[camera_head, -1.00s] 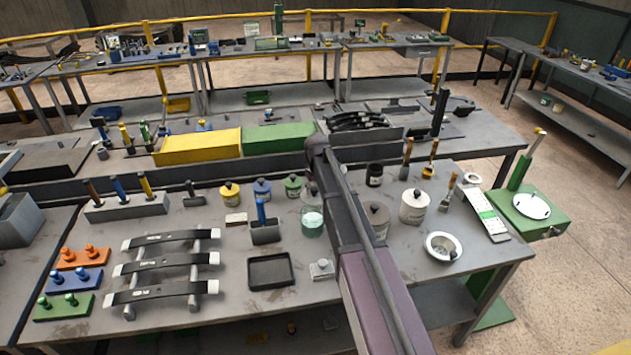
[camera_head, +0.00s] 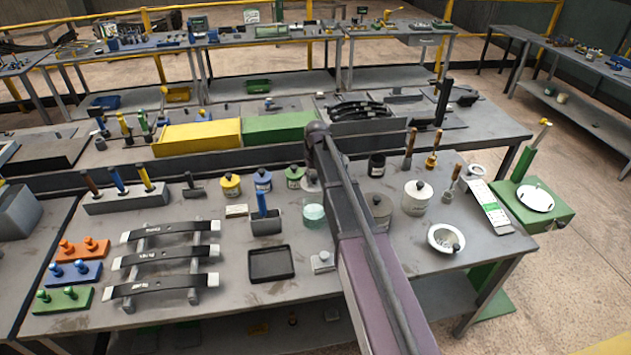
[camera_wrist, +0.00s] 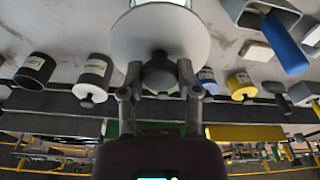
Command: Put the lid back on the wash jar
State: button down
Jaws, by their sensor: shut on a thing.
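The wash jar (camera_head: 314,216) is a clear glass with pale green liquid, standing open-topped on the bench just left of my arm in the head view. My gripper (camera_wrist: 159,80) is shut on the dark knob of the lid (camera_wrist: 160,38), a pale grey disc. In the wrist view a glass rim, likely the wash jar's, shows at the top edge beyond the lid. In the head view my arm mostly hides my gripper, and a small part of the lid (camera_head: 309,184) shows behind and above the jar. The lid looks apart from the jar.
Yellow (camera_head: 231,185), blue (camera_head: 263,181) and green (camera_head: 294,177) labelled pots stand behind the jar. A holder with a blue-handled tool (camera_head: 264,213) is to its left. A black tray (camera_head: 271,264) lies in front. A grey pot (camera_head: 379,210) and white pot (camera_head: 417,198) stand right of my arm.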

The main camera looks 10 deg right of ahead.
jog(key=shift+a+f+b, duration=0.1)
jog(key=shift+f+b, duration=0.6)
jog(key=shift+f, duration=0.2)
jog(key=shift+f, duration=0.15)
jog(key=shift+f+b, duration=3)
jog(key=shift+b, duration=0.15)
jog(key=shift+f, duration=0.2)
dwell(0.3)
jog(key=shift+c, duration=1.2)
grip_release()
jog(key=shift+o, duration=1.2)
